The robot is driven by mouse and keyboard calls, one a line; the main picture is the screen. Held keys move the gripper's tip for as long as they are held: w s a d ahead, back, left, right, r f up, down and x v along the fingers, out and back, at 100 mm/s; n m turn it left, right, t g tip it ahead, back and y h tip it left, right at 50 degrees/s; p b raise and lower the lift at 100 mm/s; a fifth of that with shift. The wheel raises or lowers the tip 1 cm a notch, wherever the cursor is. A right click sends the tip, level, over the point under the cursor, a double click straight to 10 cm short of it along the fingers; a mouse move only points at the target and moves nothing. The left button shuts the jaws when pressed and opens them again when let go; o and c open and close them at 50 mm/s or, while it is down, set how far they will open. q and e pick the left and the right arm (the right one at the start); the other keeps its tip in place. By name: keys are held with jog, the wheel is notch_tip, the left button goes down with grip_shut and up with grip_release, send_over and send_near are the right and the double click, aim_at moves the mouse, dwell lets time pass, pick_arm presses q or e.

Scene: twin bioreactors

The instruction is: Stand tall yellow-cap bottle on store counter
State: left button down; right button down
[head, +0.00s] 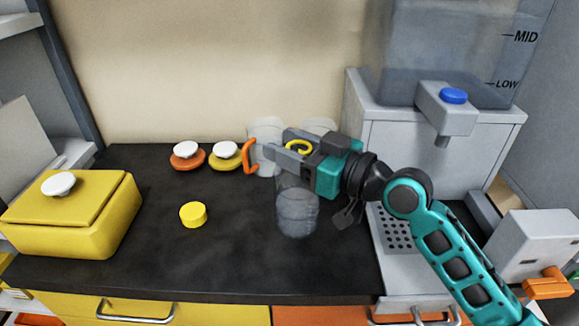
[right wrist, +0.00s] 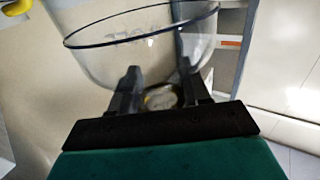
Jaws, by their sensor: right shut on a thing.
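A clear, see-through bottle (head: 297,211) hangs or stands upright below my right gripper, over the dark store counter (head: 240,262). I cannot tell whether its base touches the counter. My right gripper (head: 278,146) reaches in from the right, fingers pointing left, shut on the bottle's upper part, which the fingers largely hide. In the right wrist view a dark round shape (right wrist: 160,97) shows between the fingers. A short yellow cap (head: 193,214) lies apart on the counter, left of the bottle. My left gripper is out of view.
Clear vessels stand behind the gripper, one with an orange handle (head: 250,156). An orange lid (head: 188,160) and a yellow lid (head: 226,160) lie at the back. A yellow box (head: 75,230) stands left and a grey dispenser (head: 400,125) right. The counter's front middle is clear.

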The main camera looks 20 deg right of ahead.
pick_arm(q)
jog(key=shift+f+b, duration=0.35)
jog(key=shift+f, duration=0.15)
pick_arm(e)
jog(key=shift+f, duration=1.7)
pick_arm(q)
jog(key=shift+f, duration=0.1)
pick_arm(e)
jog(key=shift+f, duration=0.1)
jog(key=c, duration=1)
grip_release()
jog(key=shift+f, duration=0.2)
jog(key=o, duration=0.5)
jog(key=shift+r, duration=0.1)
pick_arm(q)
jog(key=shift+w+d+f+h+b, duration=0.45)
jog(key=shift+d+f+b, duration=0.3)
jog(key=shift+b, duration=1.3)
pick_arm(e)
jog(key=shift+v, duration=6)
